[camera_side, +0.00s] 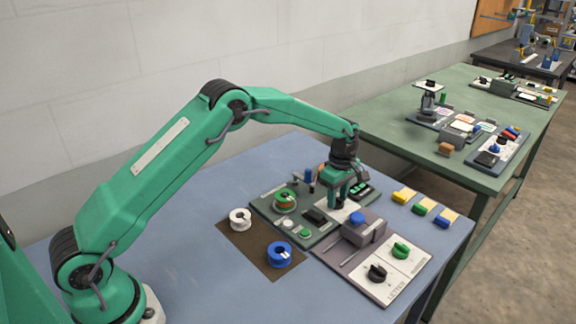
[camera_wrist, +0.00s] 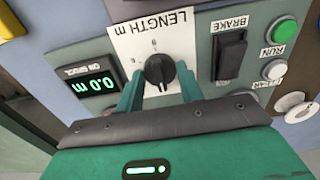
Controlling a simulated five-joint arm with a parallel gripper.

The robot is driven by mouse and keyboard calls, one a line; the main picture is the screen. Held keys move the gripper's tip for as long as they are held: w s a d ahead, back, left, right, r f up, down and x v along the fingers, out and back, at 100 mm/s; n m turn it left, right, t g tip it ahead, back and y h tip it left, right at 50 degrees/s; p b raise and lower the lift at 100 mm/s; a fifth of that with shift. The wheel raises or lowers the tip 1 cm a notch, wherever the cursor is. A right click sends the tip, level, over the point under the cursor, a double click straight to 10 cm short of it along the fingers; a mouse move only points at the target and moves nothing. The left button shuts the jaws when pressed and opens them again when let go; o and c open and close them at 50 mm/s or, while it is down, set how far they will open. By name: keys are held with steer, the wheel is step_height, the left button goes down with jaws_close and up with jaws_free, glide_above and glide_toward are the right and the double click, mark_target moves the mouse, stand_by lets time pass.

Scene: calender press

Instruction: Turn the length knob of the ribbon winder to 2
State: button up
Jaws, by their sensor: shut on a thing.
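The black length knob (camera_wrist: 158,70) sits on a white plate marked LENGTH m (camera_wrist: 182,42), upside down in the wrist view. My gripper (camera_wrist: 160,88) has one green finger on each side of the knob and is shut on it. The numbers around the knob are too small to read surely. The ribbon winder (camera_side: 270,213) is a dark green panel in the side view, and my gripper (camera_side: 340,204) points down over its white plate. There the knob is hidden by the fingers. The winder's display (camera_wrist: 87,86) reads 0.0 m.
The black brake switch (camera_wrist: 229,55), green run button (camera_wrist: 285,28) and a white button (camera_wrist: 274,70) are close by. A grey block with a blue knob (camera_side: 357,218) stands right beside my gripper. White (camera_side: 240,219) and blue (camera_side: 280,254) spools lie on a brown mat.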

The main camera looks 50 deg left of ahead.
mark_target(338, 198)
steer(key=o, duration=1)
steer(key=shift+r, duration=4)
